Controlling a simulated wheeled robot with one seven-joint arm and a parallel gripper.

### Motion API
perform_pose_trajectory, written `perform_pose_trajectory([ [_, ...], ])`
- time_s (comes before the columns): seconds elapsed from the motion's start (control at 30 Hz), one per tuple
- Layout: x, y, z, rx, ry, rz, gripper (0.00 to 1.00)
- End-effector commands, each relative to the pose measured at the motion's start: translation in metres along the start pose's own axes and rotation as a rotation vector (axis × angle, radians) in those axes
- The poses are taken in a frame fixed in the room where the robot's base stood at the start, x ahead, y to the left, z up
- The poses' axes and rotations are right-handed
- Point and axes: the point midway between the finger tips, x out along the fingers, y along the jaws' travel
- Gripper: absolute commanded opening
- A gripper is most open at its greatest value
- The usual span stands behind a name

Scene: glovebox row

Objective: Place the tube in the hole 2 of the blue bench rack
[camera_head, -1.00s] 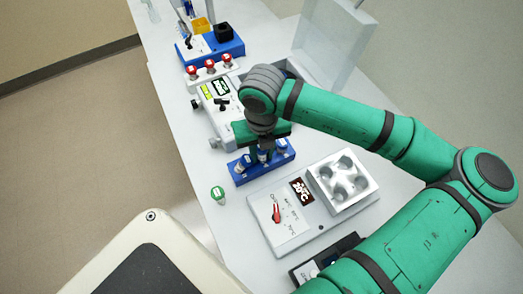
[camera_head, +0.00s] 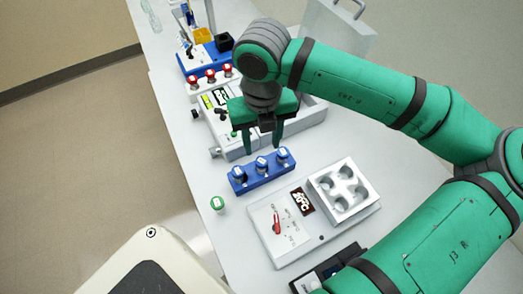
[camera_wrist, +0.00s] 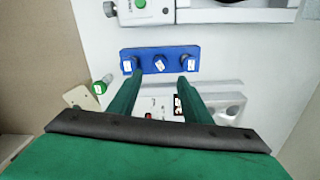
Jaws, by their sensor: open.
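The blue bench rack (camera_head: 261,177) stands on the white bench with three blue-capped tubes (camera_head: 261,163) upright in a row in it. It also shows in the wrist view (camera_wrist: 175,50), with a tube at the left, middle and right. My gripper (camera_head: 262,150) is open and empty, raised above the rack. In the wrist view its two fingers (camera_wrist: 160,78) are spread apart, with the rack beyond their tips. A green-capped tube (camera_head: 217,203) stands apart on the bench, left of and nearer than the rack. I cannot read the hole numbers.
A white heater unit (camera_head: 285,232) with a metal block (camera_head: 343,190) lies in front of the rack. A grey-white device (camera_head: 235,140) sits behind it. Farther back are a rack of red-capped tubes (camera_head: 211,77) and a blue device (camera_head: 205,58). The bench's left edge is close to the green-capped tube.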

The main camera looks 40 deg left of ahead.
Motion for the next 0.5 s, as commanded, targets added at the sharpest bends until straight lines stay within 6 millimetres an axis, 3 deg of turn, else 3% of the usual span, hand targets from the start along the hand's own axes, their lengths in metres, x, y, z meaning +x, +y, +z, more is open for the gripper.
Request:
perform_pose_trajectory([
  [0.2,-0.020,0.000,0.000,0.000,0.000,0.000,0.45],
  [0.5,-0.022,0.000,0.000,0.000,0.000,0.000,0.45],
])
